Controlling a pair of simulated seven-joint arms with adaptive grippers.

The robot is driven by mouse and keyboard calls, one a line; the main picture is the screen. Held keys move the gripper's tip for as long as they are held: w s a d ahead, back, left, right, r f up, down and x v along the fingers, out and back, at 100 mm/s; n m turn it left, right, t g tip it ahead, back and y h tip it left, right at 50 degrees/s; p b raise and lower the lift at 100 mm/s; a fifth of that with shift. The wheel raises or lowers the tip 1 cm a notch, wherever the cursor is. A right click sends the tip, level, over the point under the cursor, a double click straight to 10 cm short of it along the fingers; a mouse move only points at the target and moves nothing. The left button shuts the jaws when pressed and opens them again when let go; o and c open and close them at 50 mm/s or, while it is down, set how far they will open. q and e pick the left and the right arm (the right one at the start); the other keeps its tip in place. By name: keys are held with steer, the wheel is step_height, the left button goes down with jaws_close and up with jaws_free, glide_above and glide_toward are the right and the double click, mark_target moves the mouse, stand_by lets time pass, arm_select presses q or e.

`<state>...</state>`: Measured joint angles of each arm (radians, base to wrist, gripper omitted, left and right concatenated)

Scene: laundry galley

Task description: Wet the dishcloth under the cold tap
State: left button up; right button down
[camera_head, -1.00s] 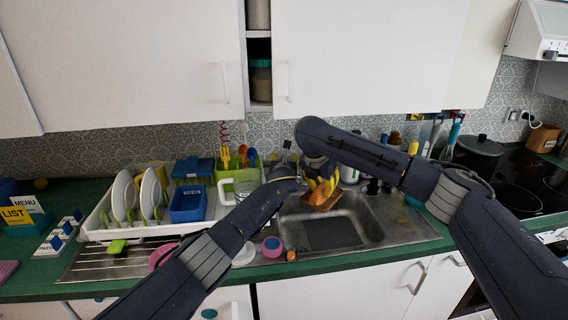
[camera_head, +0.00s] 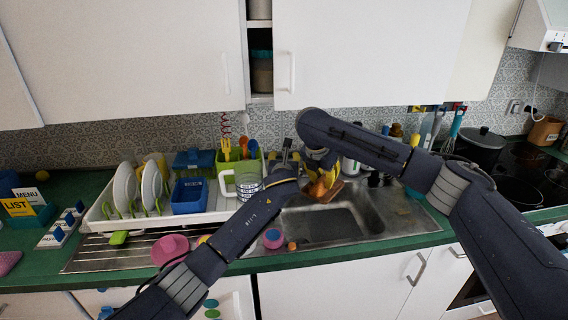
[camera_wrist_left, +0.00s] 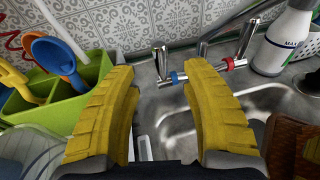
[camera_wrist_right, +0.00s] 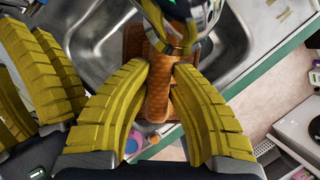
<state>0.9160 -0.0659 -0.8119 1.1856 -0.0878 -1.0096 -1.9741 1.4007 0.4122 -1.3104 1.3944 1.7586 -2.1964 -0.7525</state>
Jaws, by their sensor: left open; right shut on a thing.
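The dishcloth, an orange-brown textured cloth (camera_head: 321,190), hangs over the sink in the head view. My right gripper (camera_wrist_right: 162,70) is shut on the cloth (camera_wrist_right: 158,98), which hangs between its yellow fingers. A shiny chrome piece (camera_wrist_right: 178,24), apparently the tap spout, is right by the cloth. In the left wrist view the cold tap has a blue collar (camera_wrist_left: 179,78) and a chrome lever (camera_wrist_left: 160,61); the hot side has a red collar (camera_wrist_left: 230,64). My left gripper (camera_wrist_left: 158,72) is open, its fingers in front of the cold tap, contact unclear. No water stream is visible.
The metal sink (camera_head: 392,222) lies below the grippers. A dish rack (camera_head: 100,212) with plates and a jug (camera_head: 247,184) stands left. A green utensil caddy (camera_wrist_left: 92,84) is beside my left gripper. A spray bottle (camera_wrist_left: 285,40) stands right of the tap.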

arm_select(q)
steer(key=shift+v, duration=1.9)
steer(key=shift+w+r, duration=0.1)
steer(key=shift+w+r+g, duration=0.2)
steer(key=shift+w+g, duration=0.2)
steer(key=shift+g, duration=0.6)
steer(key=shift+x, duration=5.9)
steer(key=shift+a, duration=0.1)
steer(key=shift+c, duration=0.5)
jaws_close()
